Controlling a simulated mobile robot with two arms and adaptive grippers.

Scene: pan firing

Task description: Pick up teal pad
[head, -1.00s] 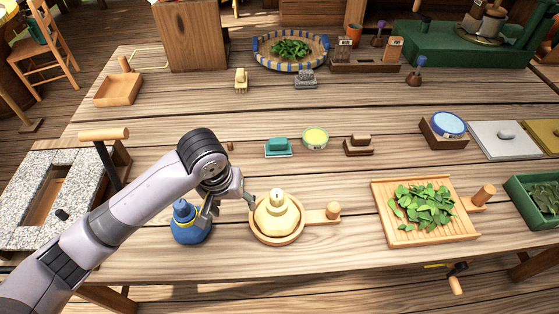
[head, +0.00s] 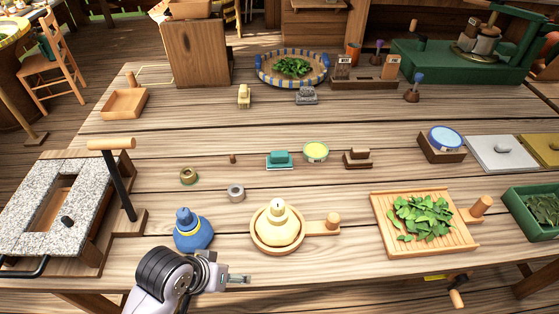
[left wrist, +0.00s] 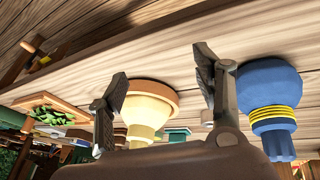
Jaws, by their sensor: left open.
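The teal pad (head: 279,160), a small block with a raised grip on a pale-edged base, lies on the middle of the wooden table. It stands between a small brown peg and a round yellow-topped tin (head: 316,152). My left gripper (head: 238,280) is at the table's front edge, well in front of the pad and apart from it. In the left wrist view, which is upside down, its two fingers (left wrist: 160,78) are spread and empty. A small teal shape (left wrist: 178,134), probably the pad, shows beyond the cream bottle there. My right gripper is in neither view.
A blue bottle (head: 192,230) and a cream bottle (head: 278,224) in a wooden dish stand between my gripper and the pad. A brown-handled block (head: 358,158) lies to the pad's right.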

